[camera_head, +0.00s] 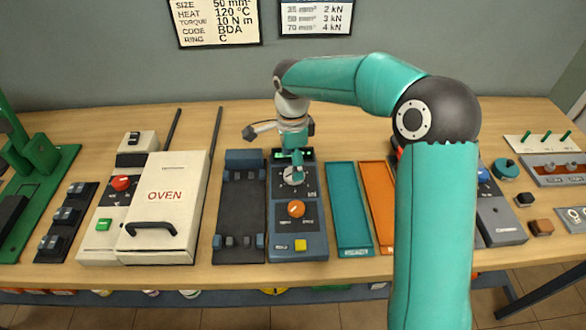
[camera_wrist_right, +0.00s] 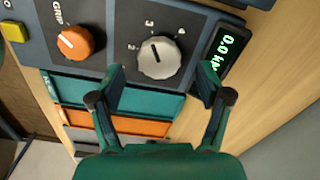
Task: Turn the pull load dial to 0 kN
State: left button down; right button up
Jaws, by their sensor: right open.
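The pull load dial is a round light-grey knob (camera_wrist_right: 160,57) on a dark blue-grey panel, with numbers such as 2, 3 and 4 around it. Its black mark points roughly towards the 3 in the right wrist view. The dial also shows in the head view (camera_head: 292,177), partly covered by my gripper. The green display (camera_wrist_right: 225,50) beside it reads 0.0 kN. My right gripper (camera_wrist_right: 160,83) is open and empty, its fingers apart on either side near the dial; I cannot tell if they touch it. In the head view my right gripper (camera_head: 294,158) hangs over the panel. My left gripper is not in view.
An orange GRIP knob (camera_wrist_right: 75,43) and a yellow button (camera_wrist_right: 14,31) share the panel. A teal tray (camera_head: 349,210) and an orange tray (camera_head: 378,190) lie to its right. A dark rack (camera_head: 240,205) and a white oven (camera_head: 160,205) stand to its left.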

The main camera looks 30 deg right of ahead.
jog(key=shift+f, duration=1.7)
jog(key=shift+s, duration=0.1)
jog(key=c, duration=1)
jog(key=shift+d, duration=0.2)
jog(key=shift+c, duration=0.8)
jog(key=shift+a, duration=0.15)
